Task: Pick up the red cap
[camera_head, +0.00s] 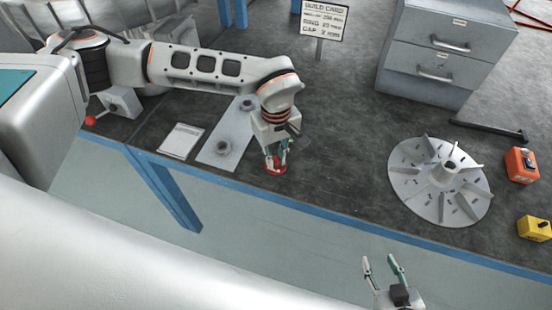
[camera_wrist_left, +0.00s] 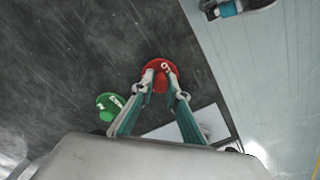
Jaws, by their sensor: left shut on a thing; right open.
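The red cap (camera_head: 275,168) is at the front part of the dark bench top, under my left gripper. In the left wrist view the red cap (camera_wrist_left: 158,66) is a round disc with a raised middle. My left gripper (camera_head: 277,158) points down and is shut on the raised middle of the cap; its fingertips (camera_wrist_left: 162,82) sit on either side of it. I cannot tell whether the cap touches the bench. My right gripper (camera_head: 385,267) is open and empty, low in the head view in front of the bench edge.
A green cap (camera_wrist_left: 109,106) lies close to the red cap. A grey plate (camera_head: 212,152) with round fittings and a white card (camera_head: 181,141) lie to the left. A bladed impeller disc (camera_head: 405,182), an orange box (camera_head: 521,165) and a yellow box (camera_head: 535,228) are at right. Drawers (camera_head: 432,88) stand behind.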

